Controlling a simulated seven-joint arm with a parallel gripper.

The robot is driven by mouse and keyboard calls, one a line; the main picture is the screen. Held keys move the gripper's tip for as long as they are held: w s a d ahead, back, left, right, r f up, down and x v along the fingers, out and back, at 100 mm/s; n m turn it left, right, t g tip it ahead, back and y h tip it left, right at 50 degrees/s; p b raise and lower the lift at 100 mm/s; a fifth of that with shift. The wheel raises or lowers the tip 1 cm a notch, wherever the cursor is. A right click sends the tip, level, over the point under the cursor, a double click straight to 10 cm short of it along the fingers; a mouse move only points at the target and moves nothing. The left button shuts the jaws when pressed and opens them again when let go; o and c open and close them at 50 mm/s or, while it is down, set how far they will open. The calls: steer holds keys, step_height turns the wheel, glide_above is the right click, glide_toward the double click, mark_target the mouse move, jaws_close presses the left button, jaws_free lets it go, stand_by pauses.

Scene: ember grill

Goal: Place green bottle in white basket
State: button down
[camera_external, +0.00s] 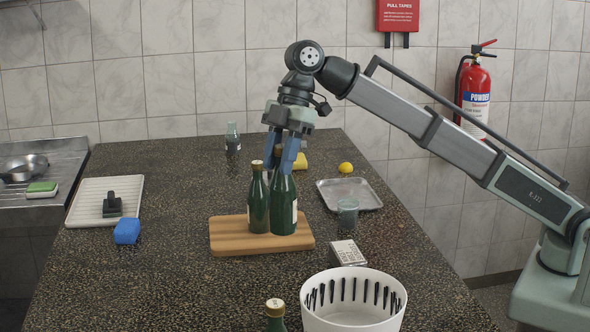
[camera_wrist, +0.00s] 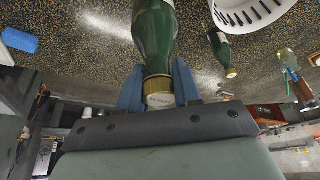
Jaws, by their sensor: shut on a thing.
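My gripper (camera_external: 280,152) points down with its blue fingers shut around the neck of a green bottle (camera_external: 284,205). That bottle is upright over the wooden board; I cannot tell whether its base touches. In the wrist view the held bottle (camera_wrist: 154,35) has its gold cap between the fingers (camera_wrist: 160,90). A second green bottle (camera_external: 258,205) stands on the board just left of it. A third green bottle (camera_external: 275,318) is cut off at the bottom edge. The white basket (camera_external: 352,318), round with dark slots, stands at the front right and shows partly in the wrist view (camera_wrist: 247,14).
The wooden board (camera_external: 230,236) lies mid-counter. A metal tray (camera_external: 368,196), lemon (camera_external: 346,168), blue sponge (camera_external: 127,231) and white rack (camera_external: 88,202) lie around. The front left counter is clear.

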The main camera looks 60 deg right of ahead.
steer(key=shift+s+r, duration=0.15)
steer(key=shift+r, duration=0.15)
steer(key=shift+s+a, duration=0.5)
steer(key=shift+s, duration=0.4)
steer(key=shift+s+a+m+t, duration=0.35)
steer(key=shift+s+a+m, duration=0.85)
steer(key=shift+s, duration=3.55)
steer(key=shift+s+a+m+t, duration=0.5)
steer(key=shift+s+a, duration=1.3)
steer(key=shift+s, duration=2.95)
step_height(320, 180, down, 15)
steer(key=shift+f, duration=0.2)
steer(key=c, duration=0.8)
jaws_free()
steer(key=shift+r, duration=0.1)
